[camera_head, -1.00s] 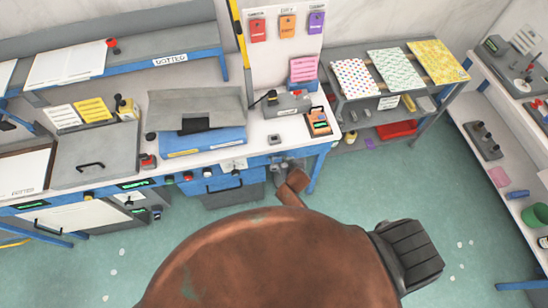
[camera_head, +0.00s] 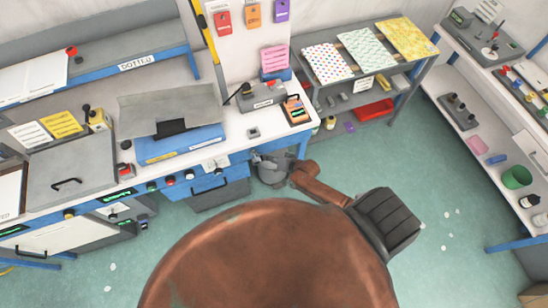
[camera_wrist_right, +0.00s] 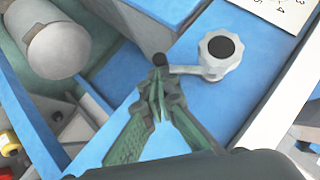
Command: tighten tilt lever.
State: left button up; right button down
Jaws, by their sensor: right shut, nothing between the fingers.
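In the right wrist view, a small lever shows a pale grey hub with a black cap (camera_wrist_right: 220,48), a short arm and a black ball tip (camera_wrist_right: 159,60). It sits against a blue panel. My right gripper (camera_wrist_right: 157,90) is shut and empty, its green-grey fingertips pointing at the ball tip. The fingertips appear just below the tip; I cannot tell whether they touch it. In the head view my right gripper (camera_head: 268,168) is a small grey shape by the bench's front edge, partly hidden by my brown arm. The lever is too small to make out there. My left gripper is out of view.
A pale grey cylinder (camera_wrist_right: 58,45) lies in a recess beside the blue panel. A numbered white card (camera_wrist_right: 280,12) is at the upper right. The bench (camera_head: 235,142) holds a blue-based machine (camera_head: 180,145). A shelf (camera_head: 462,82) stands right. Green floor (camera_head: 465,215) lies between.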

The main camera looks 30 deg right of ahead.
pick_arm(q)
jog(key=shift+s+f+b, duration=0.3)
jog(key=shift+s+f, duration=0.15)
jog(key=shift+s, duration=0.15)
pick_arm(e)
jog(key=shift+w+a+f, duration=0.2)
jog(key=shift+a+f, duration=0.95)
jog(key=shift+f, duration=0.2)
